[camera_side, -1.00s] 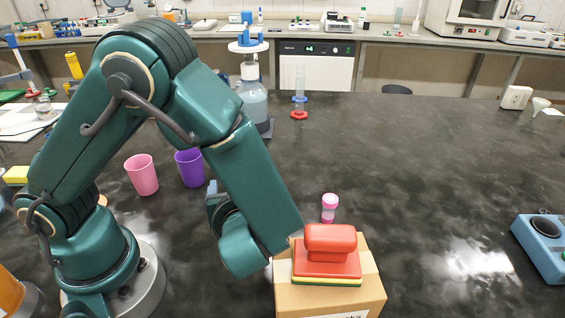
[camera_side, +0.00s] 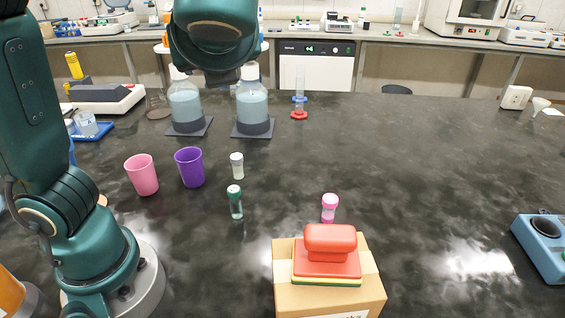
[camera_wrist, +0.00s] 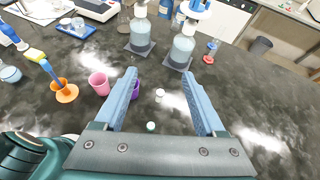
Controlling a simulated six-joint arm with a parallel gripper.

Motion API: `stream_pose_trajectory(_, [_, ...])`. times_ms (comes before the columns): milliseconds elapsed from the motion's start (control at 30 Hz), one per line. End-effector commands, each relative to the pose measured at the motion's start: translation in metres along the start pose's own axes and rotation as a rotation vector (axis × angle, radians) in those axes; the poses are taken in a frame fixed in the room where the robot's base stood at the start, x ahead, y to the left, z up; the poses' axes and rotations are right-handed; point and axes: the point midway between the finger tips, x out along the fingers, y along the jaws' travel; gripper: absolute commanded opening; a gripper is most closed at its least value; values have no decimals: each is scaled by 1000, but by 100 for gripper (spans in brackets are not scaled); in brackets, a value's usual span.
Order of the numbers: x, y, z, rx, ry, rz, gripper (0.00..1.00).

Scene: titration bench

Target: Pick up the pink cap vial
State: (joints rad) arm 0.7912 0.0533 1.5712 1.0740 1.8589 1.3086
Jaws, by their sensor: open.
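The pink cap vial (camera_side: 329,208) stands upright on the dark bench, just behind the cardboard box in the side view. I cannot make it out in the wrist view. My gripper (camera_wrist: 159,75) is open in the wrist view, with nothing between its two blue fingers. It is high above the bench and well away from the pink cap vial.
A white-capped vial (camera_side: 237,166) and a green-capped vial (camera_side: 235,202) stand left of the pink one. Purple (camera_side: 190,167) and pink (camera_side: 142,175) cups stand further left.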

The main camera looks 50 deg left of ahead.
Motion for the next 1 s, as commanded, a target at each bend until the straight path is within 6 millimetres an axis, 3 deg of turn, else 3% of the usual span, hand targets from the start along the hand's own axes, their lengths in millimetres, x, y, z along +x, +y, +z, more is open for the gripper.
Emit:
stream_pose_trajectory(367, [7, 24, -78, -496, 369, 350, 72])
stream_pose_trajectory(567, [-20, 22, -129, -1008, 587, 814, 72])
stream_pose_trajectory(767, [-59, -18, -147, -1560, 661, 1489, 72])
stream_pose_trajectory(967, [-75, -82, -116, -1929, 534, 2288, 72])
stream_pose_trajectory(1000, [-74, -93, -108, 1939, -489, -2403, 72])
